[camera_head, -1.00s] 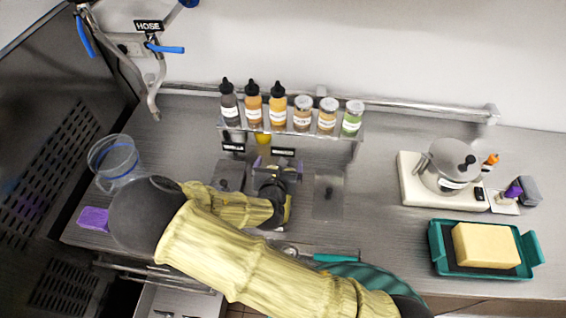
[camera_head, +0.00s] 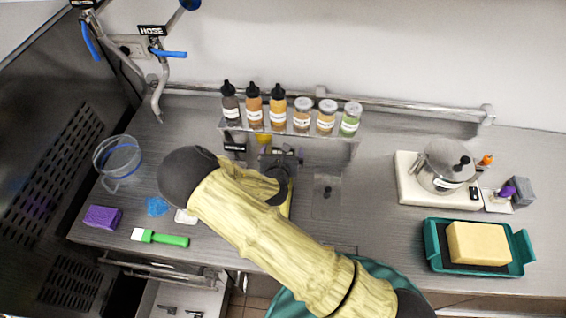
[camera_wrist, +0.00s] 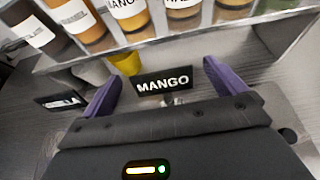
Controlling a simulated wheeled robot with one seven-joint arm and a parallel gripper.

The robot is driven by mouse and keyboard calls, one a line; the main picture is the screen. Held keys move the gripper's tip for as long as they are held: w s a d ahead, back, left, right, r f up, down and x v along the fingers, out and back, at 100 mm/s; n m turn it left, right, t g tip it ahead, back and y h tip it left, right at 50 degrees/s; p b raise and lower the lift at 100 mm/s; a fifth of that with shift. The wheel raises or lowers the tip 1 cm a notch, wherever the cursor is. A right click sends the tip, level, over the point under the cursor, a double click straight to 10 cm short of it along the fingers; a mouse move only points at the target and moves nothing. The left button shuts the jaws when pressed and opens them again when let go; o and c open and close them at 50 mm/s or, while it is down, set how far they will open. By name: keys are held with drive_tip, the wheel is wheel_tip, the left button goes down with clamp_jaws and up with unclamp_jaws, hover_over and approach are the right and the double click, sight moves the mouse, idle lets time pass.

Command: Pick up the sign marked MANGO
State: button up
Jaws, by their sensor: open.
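The MANGO sign (camera_wrist: 163,81) is a small black plate with white letters. In the wrist view it stands between the two purple fingers of my gripper (camera_wrist: 163,78), with a gap on each side. My gripper is open and not closed on it. In the head view my gripper (camera_head: 279,160) is just below the bottle shelf, largely hidden by my arm, and the sign is hard to make out there. A second black sign (camera_wrist: 62,100) lies to the left, outside the left finger; its text is unreadable.
A metal shelf (camera_head: 290,133) with several labelled bottles and jars hangs close above my gripper. A yellow cup (camera_wrist: 126,63) is behind the sign. A clear jug (camera_head: 118,160), purple sponge (camera_head: 102,217) and green-handled brush (camera_head: 160,238) are left. A pot (camera_head: 444,167) and teal tray (camera_head: 480,266) are right.

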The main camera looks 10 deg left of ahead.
drive_tip(key=p+x, duration=0.1)
drive_tip(key=x, duration=0.3)
drive_tip(key=shift+r+p, duration=0.15)
drive_tip(key=shift+p, duration=0.15)
drive_tip(key=c, duration=1.4)
drive_tip(key=shift+r, duration=0.15)
wheel_tip(320, 180, up, 10)
drive_tip(key=b, duration=0.3)
